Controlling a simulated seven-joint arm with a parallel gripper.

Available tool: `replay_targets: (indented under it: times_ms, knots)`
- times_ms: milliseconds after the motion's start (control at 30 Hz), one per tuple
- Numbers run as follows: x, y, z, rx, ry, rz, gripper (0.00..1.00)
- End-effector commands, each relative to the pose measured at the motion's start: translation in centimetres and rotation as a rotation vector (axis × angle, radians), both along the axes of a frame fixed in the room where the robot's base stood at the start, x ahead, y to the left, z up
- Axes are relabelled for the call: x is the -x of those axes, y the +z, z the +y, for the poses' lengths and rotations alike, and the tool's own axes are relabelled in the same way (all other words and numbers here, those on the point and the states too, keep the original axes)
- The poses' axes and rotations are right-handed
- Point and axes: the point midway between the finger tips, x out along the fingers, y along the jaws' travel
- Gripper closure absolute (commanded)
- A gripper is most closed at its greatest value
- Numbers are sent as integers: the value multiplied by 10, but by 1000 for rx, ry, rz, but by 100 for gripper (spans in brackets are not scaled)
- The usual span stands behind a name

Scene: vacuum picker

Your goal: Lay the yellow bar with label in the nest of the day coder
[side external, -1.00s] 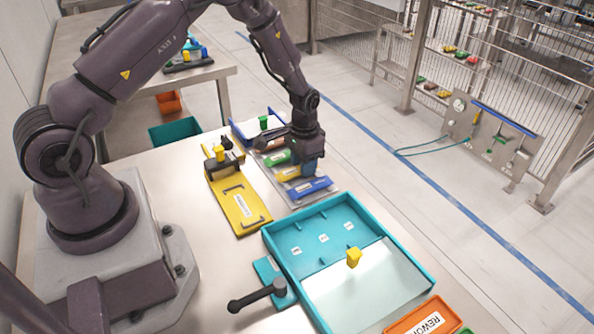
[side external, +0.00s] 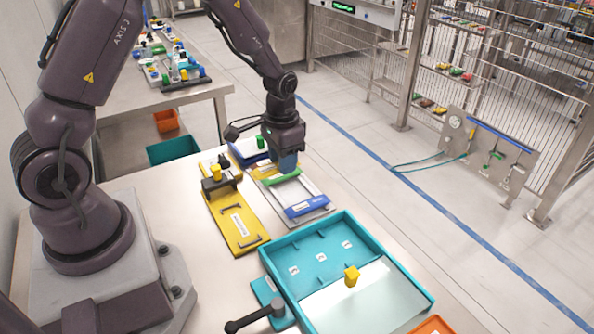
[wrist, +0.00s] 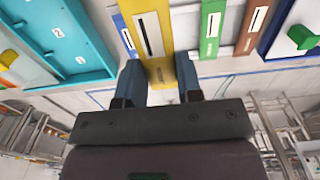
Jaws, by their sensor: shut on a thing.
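My gripper (side external: 284,164) is shut on the yellow bar with a white label. In the wrist view the yellow bar (wrist: 166,57) sits between the two blue fingers (wrist: 160,82). In the side view the bar (side external: 262,171) is mostly hidden by the gripper. It is held above the grey rack (side external: 314,189), near the green bar (side external: 284,179). A yellow plate (side external: 233,211) with a label and a dark block topped by a yellow knob (side external: 215,172) lies left of the rack; I cannot tell if it is the day coder.
A blue bar (side external: 306,206) lies in the rack, and a brown bar (wrist: 250,28) shows in the wrist view. A blue fixture with a green knob (side external: 260,142) stands behind. A turquoise tray (side external: 375,239) with a yellow knob (side external: 351,276) and a black lever (side external: 254,317) is in front.

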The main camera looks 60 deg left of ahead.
Motion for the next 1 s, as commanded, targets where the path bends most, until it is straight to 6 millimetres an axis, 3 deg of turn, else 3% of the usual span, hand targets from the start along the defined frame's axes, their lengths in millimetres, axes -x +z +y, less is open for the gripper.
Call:
replay_targets:
  times_ms: [33,200,400,533,667,1000]
  knots:
    - [15,6,-4,0,0,2,94]
    - [52,23,-13,0,0,0,94]
    - [77,33,-19,0,-2,1,94]
    - [94,23,-19,0,48,8,94]
    - [105,12,-17,1,299,7,94]
    - [121,-10,-4,0,1206,1,94]
